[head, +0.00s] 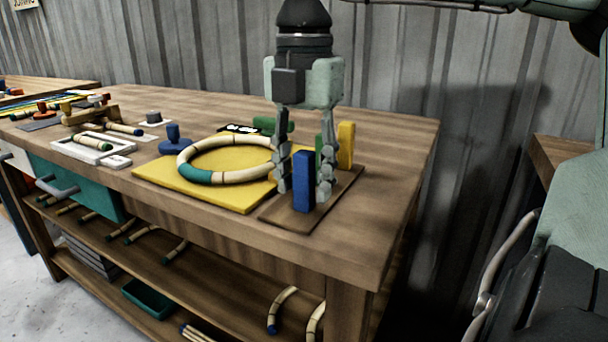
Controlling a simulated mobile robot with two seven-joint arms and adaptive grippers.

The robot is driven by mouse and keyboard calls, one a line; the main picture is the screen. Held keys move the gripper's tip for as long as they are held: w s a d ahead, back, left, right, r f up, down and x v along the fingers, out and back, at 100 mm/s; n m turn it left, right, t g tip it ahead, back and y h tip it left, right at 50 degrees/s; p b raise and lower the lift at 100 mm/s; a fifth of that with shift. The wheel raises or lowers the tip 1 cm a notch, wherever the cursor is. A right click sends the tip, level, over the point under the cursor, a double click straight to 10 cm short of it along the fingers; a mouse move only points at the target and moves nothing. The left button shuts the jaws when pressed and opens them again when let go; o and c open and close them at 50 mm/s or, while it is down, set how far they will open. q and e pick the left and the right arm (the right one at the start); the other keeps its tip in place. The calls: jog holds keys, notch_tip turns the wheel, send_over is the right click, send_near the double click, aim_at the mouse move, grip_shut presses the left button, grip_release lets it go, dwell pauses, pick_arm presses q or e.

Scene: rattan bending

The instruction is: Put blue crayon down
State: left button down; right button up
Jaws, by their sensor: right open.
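The blue crayon (303,182) is a blue block that stands upright on a brown board (272,211) near the right end of the workbench. My right gripper (305,190) points straight down with one finger on each side of the blue crayon. It is open; whether either finger touches the crayon is hard to tell. A yellow crayon (346,146) and a green crayon (319,152) stand upright behind it on the same board, the green one partly hidden by a finger. My left gripper is not in view.
A yellow mat (243,204) with a rattan ring (203,178) lies left of the board. A blue stamp-like object (173,142) and a white tray (88,150) with rattan pieces are further left. The bench's right end (384,190) is clear. A corrugated wall stands behind.

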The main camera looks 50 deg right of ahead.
aim_at(304, 152)
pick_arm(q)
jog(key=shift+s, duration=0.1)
pick_arm(e)
jog(key=shift+r, duration=0.1)
notch_tip(304, 152, up, 4)
jog(key=shift+f+p, duration=0.25)
jog(key=shift+p, duration=0.1)
notch_tip(304, 152, up, 8)
jog(key=shift+f+p, duration=0.1)
jog(key=shift+p, duration=0.3)
jog(key=shift+r, duration=0.45)
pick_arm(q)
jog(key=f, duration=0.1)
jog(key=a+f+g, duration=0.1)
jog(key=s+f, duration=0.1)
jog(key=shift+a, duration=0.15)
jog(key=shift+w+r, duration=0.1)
pick_arm(e)
jog(key=shift+f, duration=0.1)
